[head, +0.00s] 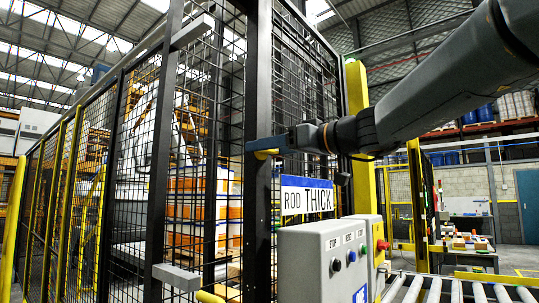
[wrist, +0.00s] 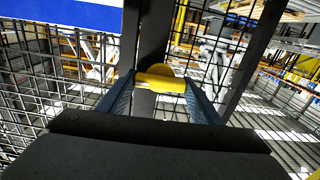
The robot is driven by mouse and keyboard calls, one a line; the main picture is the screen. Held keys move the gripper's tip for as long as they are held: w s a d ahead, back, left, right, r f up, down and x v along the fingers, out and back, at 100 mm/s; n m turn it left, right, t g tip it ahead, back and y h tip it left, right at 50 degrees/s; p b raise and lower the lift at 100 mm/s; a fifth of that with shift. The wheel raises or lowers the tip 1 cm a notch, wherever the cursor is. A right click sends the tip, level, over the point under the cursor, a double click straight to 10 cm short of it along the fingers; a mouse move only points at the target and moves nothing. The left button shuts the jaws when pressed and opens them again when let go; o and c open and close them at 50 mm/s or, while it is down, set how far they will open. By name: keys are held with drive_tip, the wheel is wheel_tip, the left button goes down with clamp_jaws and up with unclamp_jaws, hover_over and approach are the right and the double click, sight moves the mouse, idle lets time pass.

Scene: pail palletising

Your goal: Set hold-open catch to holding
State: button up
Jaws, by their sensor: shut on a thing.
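My gripper (head: 260,146) reaches in from the right. In the wrist view its two blue fingers (wrist: 160,86) stand on either side of the yellow bar and are shut on it. The fingers hide part of the catch, and I cannot tell its setting.

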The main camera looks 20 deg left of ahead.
drive_tip(key=shift+m+b, duration=0.3)
drive_tip(key=shift+b, duration=0.15)
drive_tip(key=o, duration=1.1)
drive_tip(key=shift+c, duration=0.2)
drive_tip(key=b+v, duration=0.3)
drive_tip(key=v, duration=0.5)
drive_tip(key=shift+s+a, duration=0.1)
